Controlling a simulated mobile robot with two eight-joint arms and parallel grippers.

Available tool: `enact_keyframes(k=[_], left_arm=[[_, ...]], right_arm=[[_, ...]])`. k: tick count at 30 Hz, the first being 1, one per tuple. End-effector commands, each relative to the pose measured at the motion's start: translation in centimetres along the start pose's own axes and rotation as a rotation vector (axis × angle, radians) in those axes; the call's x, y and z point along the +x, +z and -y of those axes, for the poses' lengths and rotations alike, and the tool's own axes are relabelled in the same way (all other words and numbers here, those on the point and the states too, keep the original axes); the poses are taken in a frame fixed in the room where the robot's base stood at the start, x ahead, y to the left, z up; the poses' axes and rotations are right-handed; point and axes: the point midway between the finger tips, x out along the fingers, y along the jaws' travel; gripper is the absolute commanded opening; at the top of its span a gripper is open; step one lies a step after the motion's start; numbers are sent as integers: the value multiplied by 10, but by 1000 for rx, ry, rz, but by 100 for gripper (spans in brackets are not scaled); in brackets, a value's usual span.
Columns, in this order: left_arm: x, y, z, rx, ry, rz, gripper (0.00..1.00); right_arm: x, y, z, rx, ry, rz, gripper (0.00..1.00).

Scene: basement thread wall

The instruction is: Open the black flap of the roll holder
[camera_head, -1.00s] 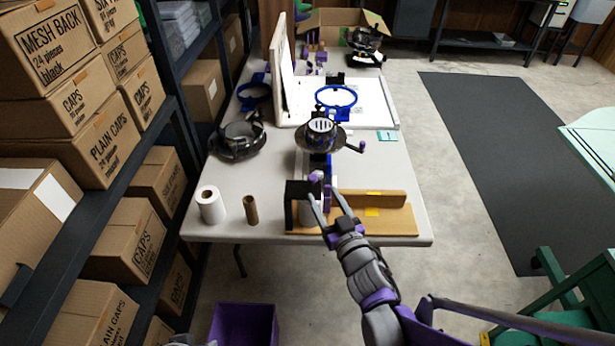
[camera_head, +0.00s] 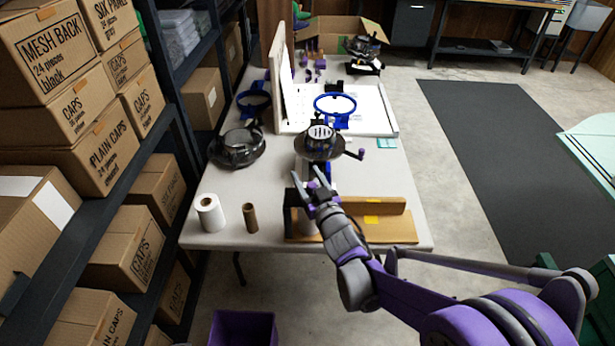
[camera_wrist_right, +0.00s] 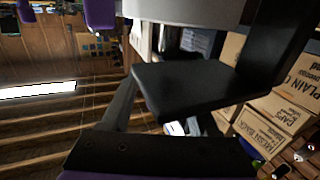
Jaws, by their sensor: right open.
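The roll holder (camera_head: 398,229) is a tan wooden piece with a yellow label, at the near edge of the table. A black part (camera_head: 291,196), which looks like its flap, shows at its left end. My right gripper (camera_head: 311,178) is over that end, with its fingers apart and nothing seen between them. In the right wrist view a flat black plate (camera_wrist_right: 195,82) is close in front of the camera, under a white roll (camera_wrist_right: 185,9). I cannot tell whether a finger touches the flap, or how far it is open. My left gripper is not in view.
A white paper roll (camera_head: 210,213) and a brown cardboard tube (camera_head: 249,218) stand left of the holder on the white table (camera_head: 225,178). A round machine with a disc (camera_head: 320,145) stands behind it. A purple bin (camera_head: 243,328) is on the floor in front. Boxed shelves line the left.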

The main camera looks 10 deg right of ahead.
Motion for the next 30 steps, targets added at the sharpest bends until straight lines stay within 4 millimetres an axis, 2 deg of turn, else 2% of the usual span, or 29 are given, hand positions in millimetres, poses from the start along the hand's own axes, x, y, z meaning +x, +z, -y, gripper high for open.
enact_keyframes(k=[3,13,30], left_arm=[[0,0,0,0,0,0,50],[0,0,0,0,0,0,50],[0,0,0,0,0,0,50]], right_arm=[[0,0,0,0,0,0,59],[0,0,0,0,0,0,0],[0,0,0,0,0,0,0]])
